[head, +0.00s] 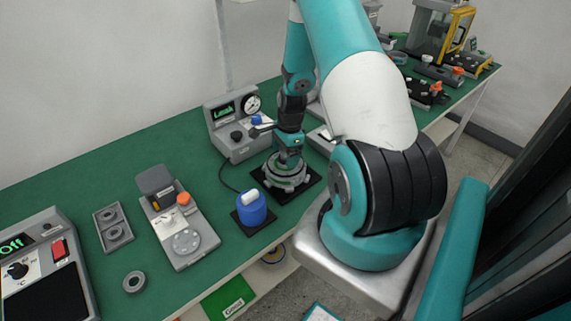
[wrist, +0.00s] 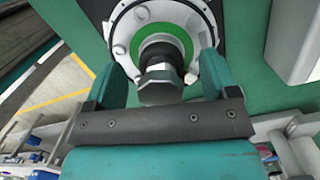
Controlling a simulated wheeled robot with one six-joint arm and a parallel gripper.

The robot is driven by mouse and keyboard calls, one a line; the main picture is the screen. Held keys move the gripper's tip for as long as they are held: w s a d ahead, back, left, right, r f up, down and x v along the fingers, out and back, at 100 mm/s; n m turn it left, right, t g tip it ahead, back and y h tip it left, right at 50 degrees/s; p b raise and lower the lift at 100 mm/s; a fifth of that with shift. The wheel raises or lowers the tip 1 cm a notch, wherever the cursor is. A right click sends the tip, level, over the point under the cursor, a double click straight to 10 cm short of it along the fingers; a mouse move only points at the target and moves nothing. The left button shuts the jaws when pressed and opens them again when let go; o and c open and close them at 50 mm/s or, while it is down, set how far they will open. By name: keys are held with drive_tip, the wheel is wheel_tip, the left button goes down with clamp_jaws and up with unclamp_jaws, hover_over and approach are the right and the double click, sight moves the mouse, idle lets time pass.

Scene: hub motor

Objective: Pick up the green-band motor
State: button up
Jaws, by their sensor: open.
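The green-band motor (wrist: 192,18) is a round metal housing with a green ring around its middle and a dark threaded shaft. It fills the top of the wrist view. In the head view the motor (head: 287,180) sits on a black square pad on the green bench, partly hidden by my arm. My gripper (wrist: 158,75) is open, its two teal fingers on either side of the dark shaft, with space between. In the head view my gripper (head: 288,153) is directly above the motor. Whether the fingers touch it I cannot tell.
A grey leak tester (head: 232,137) with a gauge stands just behind the motor. A blue bottle (head: 250,210) stands on a pad at front left. A grey fixture (head: 183,240), a ring tray (head: 113,226) and a loose ring (head: 134,281) lie farther left. Bare bench lies at back left.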

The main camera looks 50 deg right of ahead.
drive_tip(key=shift+f, duration=0.6)
clamp_jaws()
drive_tip(key=shift+w, duration=0.1)
drive_tip(key=shift+r, duration=0.2)
drive_tip(key=shift+r, duration=0.6)
wheel_tip(320, 180, up, 19)
drive_tip(key=b, duration=0.3)
drive_tip(key=shift+f, duration=0.2)
